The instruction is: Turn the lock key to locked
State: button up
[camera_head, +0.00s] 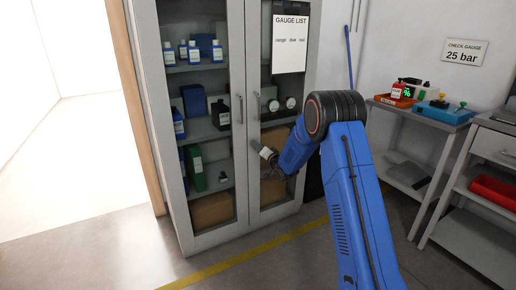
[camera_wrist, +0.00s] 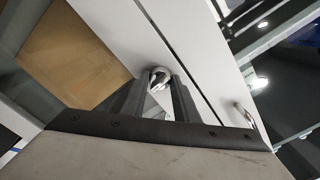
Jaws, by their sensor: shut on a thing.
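A tall grey cabinet (camera_head: 165,130) with two glass doors stands in front of me, both doors closed. My gripper (camera_head: 266,156) is at the right door, near its inner edge and below the door handles. In the wrist view my gripper's two dark fingers (camera_wrist: 160,84) are shut on the lock key at a round, shiny metal lock (camera_wrist: 159,73) on the pale door frame. The fingers cover most of the key, so I cannot tell which way it is turned. In the head view the key and lock are hidden by my gripper.
A door handle (camera_head: 257,106) is just above my gripper; a handle also shows in the wrist view (camera_wrist: 245,115). Bottles and boxes stand behind the glass. A bench (camera_head: 440,117) with devices is at the right. Floor is clear before the cabinet.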

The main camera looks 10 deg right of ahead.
jog(key=shift+m, duration=0.5)
jog(key=o, duration=1.1)
jog(key=shift+c, duration=0.2)
jog(key=v, duration=1.7)
jog(key=shift+s, duration=0.2)
jog(key=shift+d, duration=0.1)
